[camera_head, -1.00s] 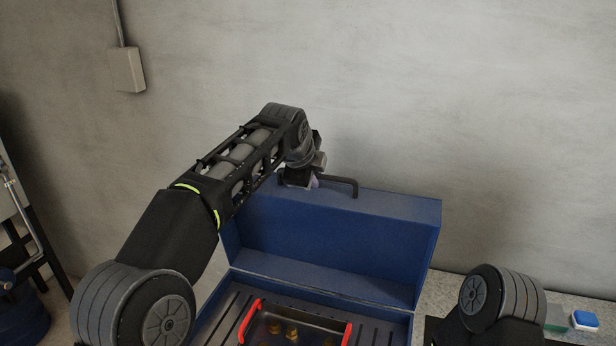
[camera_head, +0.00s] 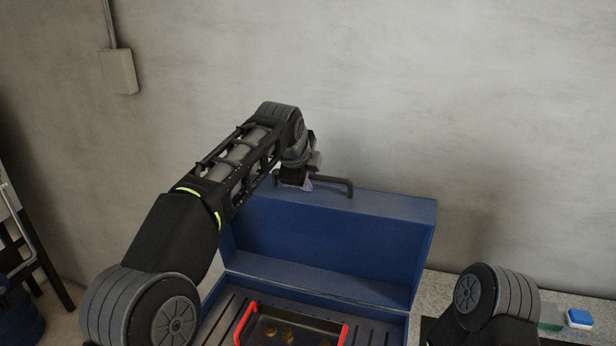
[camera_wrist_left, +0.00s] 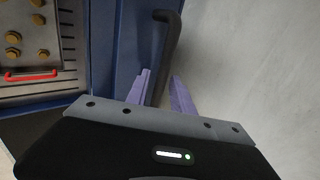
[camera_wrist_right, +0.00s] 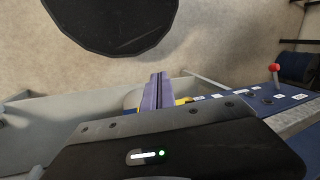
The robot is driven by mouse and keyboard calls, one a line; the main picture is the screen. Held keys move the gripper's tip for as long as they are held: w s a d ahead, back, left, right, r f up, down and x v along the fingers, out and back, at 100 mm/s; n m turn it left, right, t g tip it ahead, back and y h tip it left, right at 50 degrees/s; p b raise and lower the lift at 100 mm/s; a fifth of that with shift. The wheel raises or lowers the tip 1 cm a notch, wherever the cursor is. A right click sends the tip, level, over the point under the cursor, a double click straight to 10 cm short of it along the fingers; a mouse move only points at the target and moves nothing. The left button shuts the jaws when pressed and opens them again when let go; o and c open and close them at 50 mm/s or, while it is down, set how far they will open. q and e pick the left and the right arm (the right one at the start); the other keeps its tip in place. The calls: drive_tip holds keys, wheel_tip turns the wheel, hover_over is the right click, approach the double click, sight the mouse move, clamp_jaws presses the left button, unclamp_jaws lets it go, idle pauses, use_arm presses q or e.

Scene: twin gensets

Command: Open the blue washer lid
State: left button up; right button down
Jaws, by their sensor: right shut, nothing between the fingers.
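The blue washer lid (camera_head: 320,235) stands raised at the back of the blue washer, its inner side facing me. Its dark bar handle (camera_head: 350,188) is on the upper edge, and shows in the left wrist view (camera_wrist_left: 168,45). My left gripper (camera_head: 307,185) is at the left part of this handle. In the left wrist view its purple fingers (camera_wrist_left: 162,85) are apart, with the handle bar between them and a gap on the right side. My right gripper (camera_wrist_right: 158,90) is shut and empty, with its fingers together; in the head view it is out of frame.
A tray with red handles (camera_head: 343,335) holding brass-coloured parts sits inside the washer on a slotted surface. A blue and white item (camera_head: 579,318) lies on the counter at right. The grey wall is close behind the lid.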

use_arm(q)
drive_tip(key=shift+f, duration=0.1)
drive_tip(key=b+v, duration=0.2)
drive_tip(key=v, duration=0.6)
